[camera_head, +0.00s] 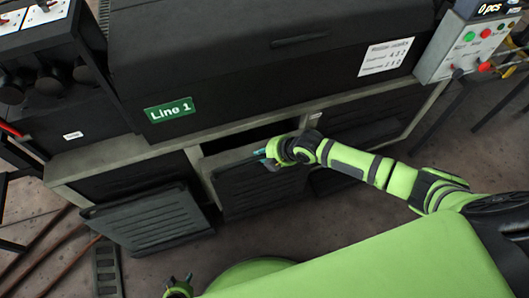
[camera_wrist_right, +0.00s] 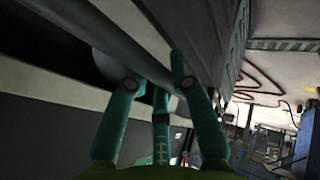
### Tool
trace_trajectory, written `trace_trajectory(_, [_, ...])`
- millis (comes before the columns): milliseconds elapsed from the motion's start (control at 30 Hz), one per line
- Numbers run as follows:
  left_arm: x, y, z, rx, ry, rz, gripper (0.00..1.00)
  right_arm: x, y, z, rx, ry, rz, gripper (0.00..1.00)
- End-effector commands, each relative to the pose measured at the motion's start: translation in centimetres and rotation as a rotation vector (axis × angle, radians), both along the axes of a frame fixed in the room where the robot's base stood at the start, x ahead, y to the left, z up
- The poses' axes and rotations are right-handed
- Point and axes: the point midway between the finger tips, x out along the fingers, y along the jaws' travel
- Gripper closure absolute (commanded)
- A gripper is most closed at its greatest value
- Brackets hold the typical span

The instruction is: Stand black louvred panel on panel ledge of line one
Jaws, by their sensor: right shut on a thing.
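A black louvred panel (camera_head: 262,188) hangs or stands upright in front of the middle opening of the machine marked Line 1. My right gripper (camera_head: 268,157) is shut on its top edge. In the right wrist view the teal fingers of my right gripper (camera_wrist_right: 158,82) lie on both sides of the panel's edge (camera_wrist_right: 208,45). A dark gap shows behind the panel's top. The panel's lower edge is near the floor, and I cannot tell whether it touches a ledge. My left gripper (camera_head: 178,288) is at the bottom edge of the head view, apart from the panel; its jaw state is unclear.
A second black louvred panel (camera_head: 150,222) leans in front of the left bay. The pale machine frame (camera_head: 120,157) runs above the bays. A dark slotted strip (camera_head: 107,268) lies on the floor at lower left. A control box (camera_head: 465,45) is at upper right.

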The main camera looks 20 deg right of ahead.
Motion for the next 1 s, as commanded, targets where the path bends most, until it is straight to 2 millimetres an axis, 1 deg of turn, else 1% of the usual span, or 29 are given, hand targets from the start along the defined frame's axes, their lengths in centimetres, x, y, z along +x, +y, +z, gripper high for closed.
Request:
trace_trajectory(33, [-0.1, 0.0, -0.1, 0.000, 0.001, 0.000, 0.60, 0.4, 0.2, 0.4, 0.007, -0.012, 0.000, 1.00])
trace_trajectory(167, [-0.1, 0.0, -0.2, 0.000, 0.002, 0.000, 0.60, 0.4, 0.2, 0.2, 0.007, -0.012, 0.000, 1.00])
trace_trajectory(200, [-0.1, 0.0, -0.2, 0.000, 0.002, 0.000, 0.60, 0.4, 0.2, 0.3, 0.007, -0.012, 0.000, 0.65])
trace_trajectory(233, [-0.1, 0.0, -0.2, 0.000, 0.002, 0.000, 0.60, 0.4, 0.2, 0.3, 0.007, -0.011, 0.000, 0.53])
trace_trajectory(267, [-0.1, 0.0, -0.2, 0.000, 0.002, 0.000, 0.60, 0.3, 0.2, 0.2, 0.006, -0.010, 0.000, 0.49])
trace_trajectory(500, [-0.1, 0.0, -0.2, 0.000, 0.003, 0.000, 0.60, 0.1, 0.1, -0.1, 0.003, -0.004, 0.000, 0.49])
trace_trajectory(533, [-0.1, -0.1, -0.2, 0.000, 0.003, 0.000, 0.60, -0.3, -0.1, -0.6, -0.005, 0.010, 0.000, 0.49])
trace_trajectory(667, [-0.2, -0.1, -0.2, 0.000, 0.003, 0.000, 0.60, -0.4, -0.2, -0.4, -0.005, 0.009, 0.000, 0.49])
trace_trajectory(833, [-0.2, -0.1, -0.2, 0.000, 0.003, 0.000, 0.60, -1.0, -0.8, 1.0, -0.003, 0.001, 0.000, 0.49])
trace_trajectory(1000, [-0.1, -0.1, -0.2, -0.001, 0.003, -0.001, 0.60, -2.1, -1.7, 3.2, -0.001, -0.003, 0.002, 0.49])
